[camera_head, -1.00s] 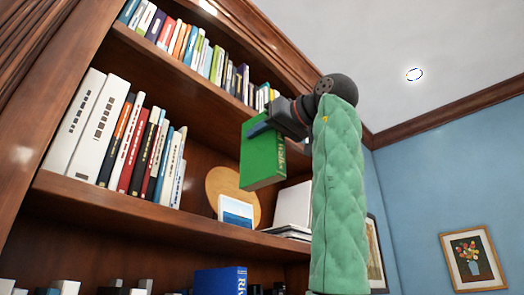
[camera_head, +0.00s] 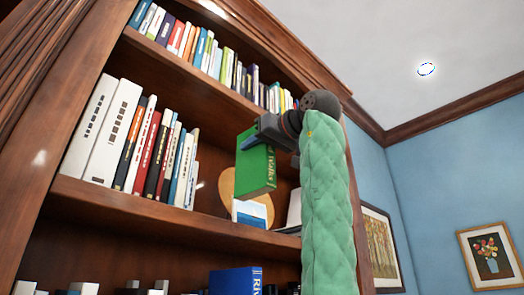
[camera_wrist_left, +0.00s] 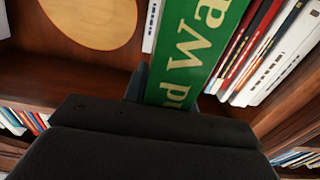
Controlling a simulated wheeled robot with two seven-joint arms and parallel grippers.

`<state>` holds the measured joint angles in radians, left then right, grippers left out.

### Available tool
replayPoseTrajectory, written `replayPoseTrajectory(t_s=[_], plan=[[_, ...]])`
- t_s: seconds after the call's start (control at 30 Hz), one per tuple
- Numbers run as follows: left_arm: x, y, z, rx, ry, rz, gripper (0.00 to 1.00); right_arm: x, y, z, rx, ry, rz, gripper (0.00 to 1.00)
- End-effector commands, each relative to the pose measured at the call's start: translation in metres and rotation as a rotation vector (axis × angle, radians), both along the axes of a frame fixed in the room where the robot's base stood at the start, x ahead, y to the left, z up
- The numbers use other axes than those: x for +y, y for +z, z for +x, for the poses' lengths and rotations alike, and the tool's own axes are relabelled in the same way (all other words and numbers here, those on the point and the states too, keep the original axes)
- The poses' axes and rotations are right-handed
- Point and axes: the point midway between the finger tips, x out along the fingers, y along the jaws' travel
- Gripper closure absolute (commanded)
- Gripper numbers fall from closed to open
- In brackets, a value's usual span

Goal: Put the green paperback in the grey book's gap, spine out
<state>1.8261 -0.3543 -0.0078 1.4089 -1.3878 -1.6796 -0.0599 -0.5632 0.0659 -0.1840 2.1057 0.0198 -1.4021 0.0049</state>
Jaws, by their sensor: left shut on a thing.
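The green paperback (camera_head: 255,172) is upright in my left gripper (camera_head: 262,138), its lettered spine turned toward the right. My left gripper is shut on its upper part and holds it in front of the middle shelf, clear of the shelf board. In the left wrist view the green paperback (camera_wrist_left: 196,55) rises from the jaws with large pale letters along it. A row of books (camera_head: 145,145) stands on the middle shelf to its left. I cannot make out a grey book or its gap for sure. My right gripper is out of view.
A round wooden plate (camera_head: 228,190) and a small blue-and-white picture (camera_head: 250,213) stand behind the paperback on the middle shelf (camera_head: 160,214). A blue book (camera_head: 236,281) is on the shelf below. A full row of books (camera_head: 205,55) fills the shelf above.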

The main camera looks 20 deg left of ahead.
Motion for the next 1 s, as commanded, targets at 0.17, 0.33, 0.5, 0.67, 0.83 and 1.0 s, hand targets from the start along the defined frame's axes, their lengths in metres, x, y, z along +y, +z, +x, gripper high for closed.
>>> replayPoseTrajectory(t_s=[0.17,0.33,0.5,0.67,0.83,1.0], plan=[[0.013,-0.001,0.007,0.001,0.002,-0.001,1.0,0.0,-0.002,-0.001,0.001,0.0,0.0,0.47],[0.024,-0.002,0.014,0.0,0.001,0.0,1.0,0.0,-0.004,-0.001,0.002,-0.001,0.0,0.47],[0.036,-0.003,0.021,0.0,0.001,0.0,1.0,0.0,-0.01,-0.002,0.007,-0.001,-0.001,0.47],[0.047,-0.003,0.027,0.001,0.002,-0.001,1.0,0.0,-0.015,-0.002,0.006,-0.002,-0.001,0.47],[0.058,-0.004,0.034,0.0,0.001,0.0,1.0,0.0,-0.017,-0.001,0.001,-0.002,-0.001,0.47],[0.07,-0.005,0.041,0.0,0.001,0.0,1.0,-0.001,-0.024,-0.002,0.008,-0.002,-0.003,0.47]])
